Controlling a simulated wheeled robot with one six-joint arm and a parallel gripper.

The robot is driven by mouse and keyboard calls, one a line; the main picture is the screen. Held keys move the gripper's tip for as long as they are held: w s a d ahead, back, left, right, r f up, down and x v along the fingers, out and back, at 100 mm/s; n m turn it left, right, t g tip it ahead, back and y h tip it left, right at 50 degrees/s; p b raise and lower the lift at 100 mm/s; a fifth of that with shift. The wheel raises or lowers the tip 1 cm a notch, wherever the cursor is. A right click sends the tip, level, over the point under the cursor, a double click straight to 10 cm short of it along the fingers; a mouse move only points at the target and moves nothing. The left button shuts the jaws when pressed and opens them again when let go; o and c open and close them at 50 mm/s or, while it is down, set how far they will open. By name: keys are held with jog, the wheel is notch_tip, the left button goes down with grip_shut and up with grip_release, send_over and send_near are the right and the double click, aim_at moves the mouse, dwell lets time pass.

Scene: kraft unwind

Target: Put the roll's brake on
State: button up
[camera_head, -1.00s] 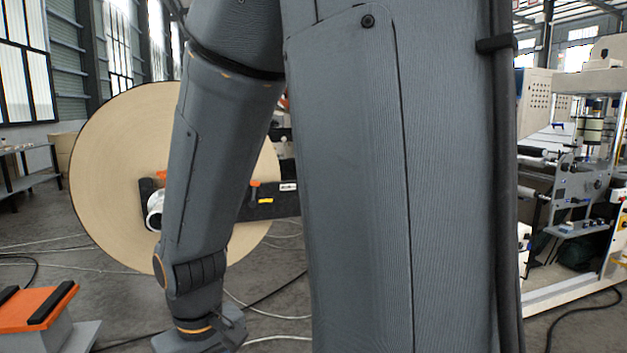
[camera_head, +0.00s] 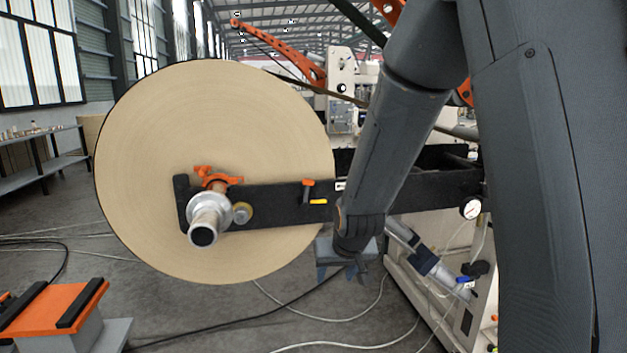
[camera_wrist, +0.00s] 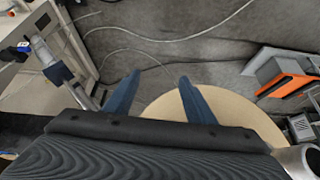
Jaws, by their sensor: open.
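A large kraft paper roll (camera_head: 150,130) hangs on a steel shaft (camera_head: 205,228) at the end of a black support arm (camera_head: 270,208). An orange handled clamp (camera_head: 215,178) sits above the shaft. A small orange lever (camera_head: 308,188) stands upright on the black arm, above a yellow label (camera_head: 318,201). I cannot tell which part is the brake. My gripper (camera_head: 345,270) points down to the right of the roll, below the black arm, partly hidden by my wrist. In the wrist view my gripper (camera_wrist: 158,88) is open and empty, with the roll's edge (camera_wrist: 235,108) beyond its right finger.
An orange-topped block (camera_head: 55,308) stands at front left; it also shows in the wrist view (camera_wrist: 285,80). The machine frame (camera_head: 440,290) with a gauge (camera_head: 471,208) and a cylinder (camera_head: 430,262) is at right. Cables (camera_head: 385,290) cross the floor. A shelf (camera_head: 40,165) stands far left.

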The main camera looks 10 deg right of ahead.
jog(key=w+r+t+p, duration=0.1)
jog(key=w+r+t, duration=0.2)
jog(key=w, duration=0.7)
jog(key=w+r+t+p, duration=0.1)
jog(key=w+r+t, duration=0.2)
jog(key=w, duration=0.6)
jog(key=m+t+p, duration=0.1)
jog(key=t, duration=0.5)
send_near(309, 182)
jog(key=w, duration=0.2)
jog(key=shift+w+r+p, duration=0.2)
jog(key=shift+w+p, duration=0.7)
jog(key=shift+w, duration=2.65)
grip_shut()
